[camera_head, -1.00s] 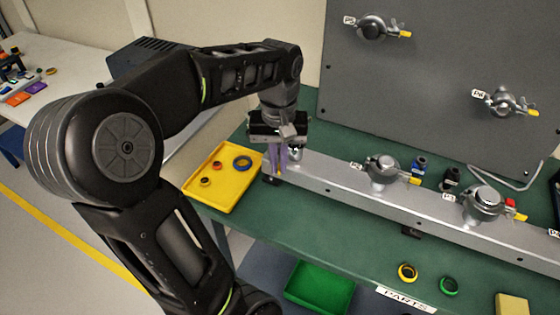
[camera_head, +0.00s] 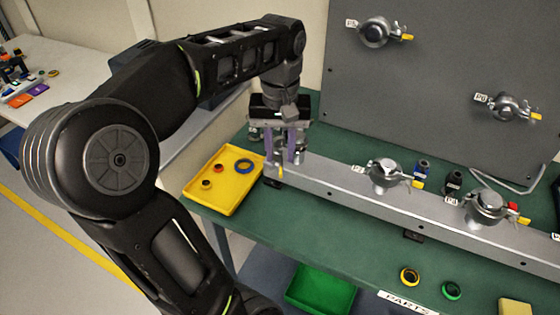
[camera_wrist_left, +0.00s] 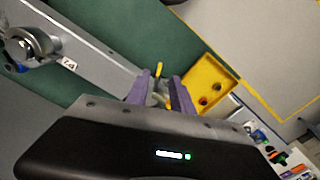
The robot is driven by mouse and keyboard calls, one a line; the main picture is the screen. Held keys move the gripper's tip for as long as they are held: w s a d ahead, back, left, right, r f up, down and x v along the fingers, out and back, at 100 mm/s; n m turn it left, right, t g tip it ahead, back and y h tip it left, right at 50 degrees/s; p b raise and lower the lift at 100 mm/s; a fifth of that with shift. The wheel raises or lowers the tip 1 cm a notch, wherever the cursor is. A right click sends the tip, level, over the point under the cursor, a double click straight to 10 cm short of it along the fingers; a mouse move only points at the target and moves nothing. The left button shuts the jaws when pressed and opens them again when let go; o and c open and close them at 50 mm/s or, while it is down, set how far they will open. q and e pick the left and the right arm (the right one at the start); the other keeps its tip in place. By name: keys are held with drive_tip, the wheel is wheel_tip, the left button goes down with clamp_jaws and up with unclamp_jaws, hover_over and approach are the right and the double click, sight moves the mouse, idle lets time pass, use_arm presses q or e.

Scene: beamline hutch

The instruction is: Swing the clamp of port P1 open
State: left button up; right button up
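My left gripper (camera_head: 283,162) is over the left end of the grey metal rail (camera_head: 340,184), pointing down. Its two purple fingers stand apart, so it is open. I cannot read this port's label or tell whether the fingers touch the clamp. My right gripper is not in view.
Two more clamped ports stand along the rail, a nearer-left one (camera_head: 387,174) and one further right (camera_head: 484,206). A yellow tray (camera_head: 226,204) with rings lies left of the rail. A grey upright panel (camera_head: 440,80) with two ports stands behind. A green bin (camera_head: 320,288) is below.

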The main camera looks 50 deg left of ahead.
use_arm(q)
wheel_tip(320, 180, up, 4)
drive_tip(key=shift+f+p, duration=0.25)
drive_tip(key=shift+p, duration=1)
drive_tip(key=shift+f, duration=0.1)
